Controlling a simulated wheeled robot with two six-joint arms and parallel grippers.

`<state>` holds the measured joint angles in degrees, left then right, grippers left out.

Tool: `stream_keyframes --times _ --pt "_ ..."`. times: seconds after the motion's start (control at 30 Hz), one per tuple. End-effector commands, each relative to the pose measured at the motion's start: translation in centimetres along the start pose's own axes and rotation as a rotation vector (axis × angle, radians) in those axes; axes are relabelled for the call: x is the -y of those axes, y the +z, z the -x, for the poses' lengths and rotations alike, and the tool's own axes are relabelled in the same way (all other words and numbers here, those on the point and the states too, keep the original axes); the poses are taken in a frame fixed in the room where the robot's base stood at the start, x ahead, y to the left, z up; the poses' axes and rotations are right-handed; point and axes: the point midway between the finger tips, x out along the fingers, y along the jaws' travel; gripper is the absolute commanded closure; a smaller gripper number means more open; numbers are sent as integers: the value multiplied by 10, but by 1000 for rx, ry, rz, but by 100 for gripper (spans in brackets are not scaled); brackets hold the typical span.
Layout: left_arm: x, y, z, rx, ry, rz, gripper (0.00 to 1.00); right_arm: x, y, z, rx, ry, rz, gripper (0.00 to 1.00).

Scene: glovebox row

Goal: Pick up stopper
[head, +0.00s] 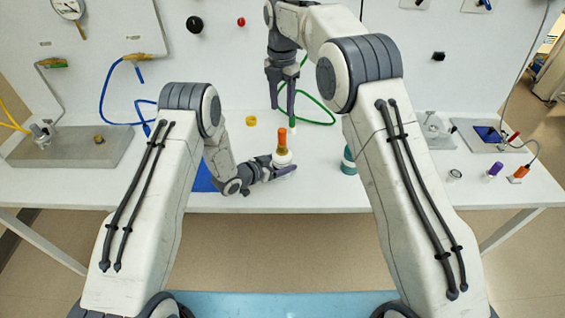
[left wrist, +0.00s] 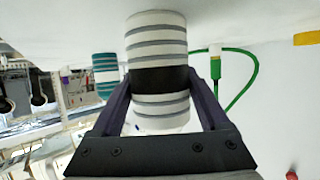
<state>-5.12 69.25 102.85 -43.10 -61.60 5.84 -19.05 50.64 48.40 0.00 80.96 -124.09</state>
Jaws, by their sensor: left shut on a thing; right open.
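My left gripper (head: 279,168) is shut around a white bottle-like thing (head: 282,160) with a brown-gold neck (head: 282,150) and an orange top (head: 282,134), which looks like the stopper. It stands upright at the table's front. In the left wrist view my gripper (left wrist: 160,100) clasps a white, grey-ringed cylinder (left wrist: 157,38) with a black band; its orange top does not show there. My right gripper (head: 282,112) is open, pointing down, and empty just above the orange top. Whether the fingers touch the top cannot be told.
A teal ringed container (head: 349,165) stands right of the held thing, partly behind my right arm. A green cable (head: 325,108) and a yellow ring (head: 251,121) lie behind. A blue mat (head: 204,178) is left, beside my left arm.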

Motion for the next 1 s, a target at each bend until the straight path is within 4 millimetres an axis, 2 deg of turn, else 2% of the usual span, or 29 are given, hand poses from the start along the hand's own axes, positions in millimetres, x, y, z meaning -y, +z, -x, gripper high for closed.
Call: stream_keyframes --times 0.3,0.37,0.53,0.67,1.0 --pt "0 0 0 0 0 0 94 0 0 0 0 0 0 50" --pt "0 0 0 0 0 0 94 0 0 0 0 0 -1 33" --pt "0 0 0 0 0 0 94 0 0 -1 11 7 -85 33" --pt "0 0 0 -1 0 0 94 0 0 -3 34 30 -279 33" --pt "0 0 0 -1 0 0 94 2 -4 -10 76 158 -987 33"
